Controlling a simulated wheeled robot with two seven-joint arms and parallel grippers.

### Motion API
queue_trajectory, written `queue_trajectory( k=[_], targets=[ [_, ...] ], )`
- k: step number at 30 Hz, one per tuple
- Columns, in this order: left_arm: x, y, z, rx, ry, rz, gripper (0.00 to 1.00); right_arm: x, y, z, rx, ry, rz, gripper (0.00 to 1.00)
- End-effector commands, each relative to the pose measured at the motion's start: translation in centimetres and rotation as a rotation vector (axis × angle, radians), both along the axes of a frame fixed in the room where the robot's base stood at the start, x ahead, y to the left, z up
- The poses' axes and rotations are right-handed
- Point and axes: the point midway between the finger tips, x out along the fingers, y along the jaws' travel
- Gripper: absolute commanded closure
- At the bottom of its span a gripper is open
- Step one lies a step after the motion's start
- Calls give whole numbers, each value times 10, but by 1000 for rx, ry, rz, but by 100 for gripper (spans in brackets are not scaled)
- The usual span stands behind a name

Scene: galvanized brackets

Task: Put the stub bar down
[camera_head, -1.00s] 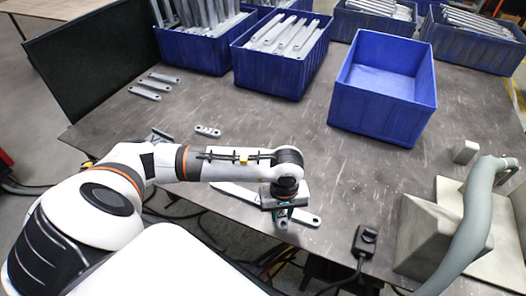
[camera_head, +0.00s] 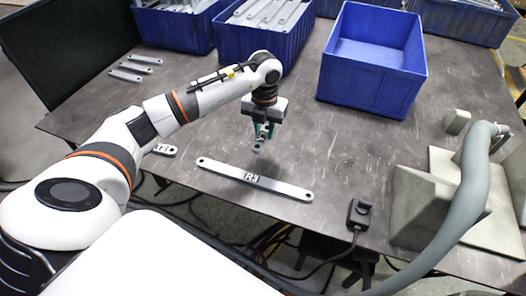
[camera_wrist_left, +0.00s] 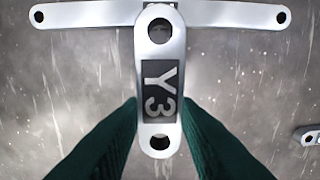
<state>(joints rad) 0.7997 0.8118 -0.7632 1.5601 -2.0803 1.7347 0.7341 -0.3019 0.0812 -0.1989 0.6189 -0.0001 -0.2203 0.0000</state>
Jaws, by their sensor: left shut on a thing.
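The stub bar (camera_head: 259,146) is a short grey metal bar with a hole at each end. In the left wrist view the stub bar (camera_wrist_left: 159,57) shows a dark label reading Y3. My left gripper (camera_head: 263,131) is shut on it, with green fingers (camera_wrist_left: 159,135) on both sides near its lower end in that view. The bar appears held above the dark table (camera_head: 330,165), but the exact gap is hard to tell. My right gripper is not in view.
A long bar (camera_head: 225,170) labelled R3 lies in front of my left gripper. A short bar (camera_head: 165,150) lies partly behind my arm. An empty blue crate (camera_head: 368,88) stands behind right. A black device (camera_head: 360,213) and grey fixture (camera_head: 420,207) are front right.

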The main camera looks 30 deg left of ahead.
Motion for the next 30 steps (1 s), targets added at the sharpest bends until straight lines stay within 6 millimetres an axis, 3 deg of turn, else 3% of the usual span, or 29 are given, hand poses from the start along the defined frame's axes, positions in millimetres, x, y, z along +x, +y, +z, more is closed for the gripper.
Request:
queue_trajectory(
  k=[6, 11, 18, 29, 30],
  targets=[
    [-1, 0, -40, 0, 3, 0, 97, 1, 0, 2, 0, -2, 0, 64],
    [-1, -1, -52, 0, 2, -2, 97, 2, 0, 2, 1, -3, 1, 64],
    [-1, -1, -83, -1, 3, -3, 97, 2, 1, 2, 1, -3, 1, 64],
    [-1, 0, -89, 1, 0, -4, 97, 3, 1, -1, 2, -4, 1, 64],
    [-1, 0, -89, 1, 0, -4, 68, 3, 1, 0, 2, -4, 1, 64]
  ],
)
